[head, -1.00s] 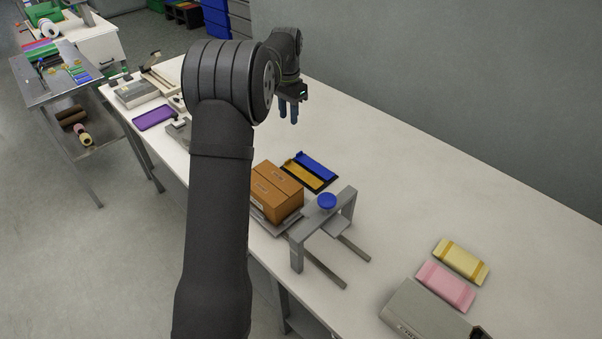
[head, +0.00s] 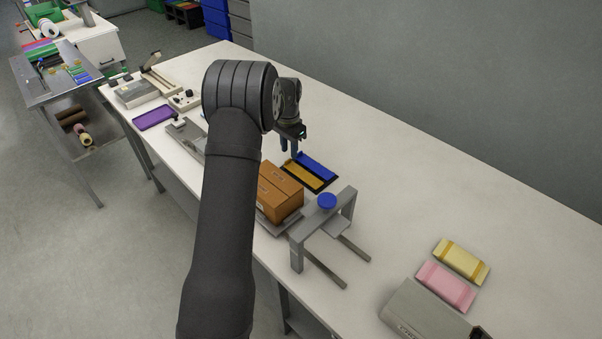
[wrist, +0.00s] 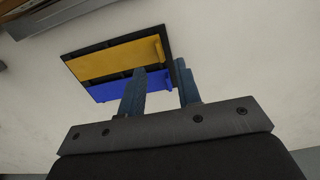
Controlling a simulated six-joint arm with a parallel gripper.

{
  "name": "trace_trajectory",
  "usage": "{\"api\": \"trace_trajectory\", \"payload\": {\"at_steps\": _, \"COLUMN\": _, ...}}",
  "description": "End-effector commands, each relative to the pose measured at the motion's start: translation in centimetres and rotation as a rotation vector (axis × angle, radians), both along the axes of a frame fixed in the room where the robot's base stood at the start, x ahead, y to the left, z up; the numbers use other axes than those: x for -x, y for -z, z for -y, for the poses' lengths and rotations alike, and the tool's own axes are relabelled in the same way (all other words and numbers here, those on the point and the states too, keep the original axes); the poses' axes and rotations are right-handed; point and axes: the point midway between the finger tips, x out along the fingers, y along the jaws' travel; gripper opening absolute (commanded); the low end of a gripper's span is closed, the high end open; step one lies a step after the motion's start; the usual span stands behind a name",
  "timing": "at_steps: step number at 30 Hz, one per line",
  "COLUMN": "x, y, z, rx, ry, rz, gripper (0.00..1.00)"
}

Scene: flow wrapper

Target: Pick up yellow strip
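The yellow strip (head: 303,176) lies flat in a dark tray (head: 285,169) beside a blue strip (head: 317,166). In the wrist view the yellow strip (wrist: 118,60) has a raised tab at its right end, and the blue strip (wrist: 108,91) is nearer my gripper. The left finger hides part of the blue strip.
A brown box (head: 281,191) sits close in front of the tray, next to a grey gantry frame (head: 344,208) with a blue knob. Yellow (head: 461,262) and pink (head: 446,286) packs lie at right. The table behind the tray is clear.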

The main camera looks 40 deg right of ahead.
Motion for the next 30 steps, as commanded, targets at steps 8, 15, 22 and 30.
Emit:
{"api": "trace_trajectory", "payload": {"at_steps": 8, "x": -0.1, "y": 3.7, "z": 0.0, "rx": -0.001, "ry": 0.000, "rz": -0.001, "gripper": 0.31}}
{"api": "trace_trajectory", "payload": {"at_steps": 15, "x": -0.1, "y": 3.7, "z": 0.0, "rx": 0.000, "ry": 0.000, "rz": 0.000, "gripper": 0.23}}
{"api": "trace_trajectory", "payload": {"at_steps": 22, "x": -0.1, "y": 3.7, "z": 0.0, "rx": 0.000, "ry": 0.000, "rz": 0.000, "gripper": 0.00}}
{"api": "trace_trajectory", "payload": {"at_steps": 30, "x": -0.2, "y": 3.7, "z": 0.0, "rx": 0.000, "ry": 0.000, "rz": 0.000, "gripper": 0.00}}
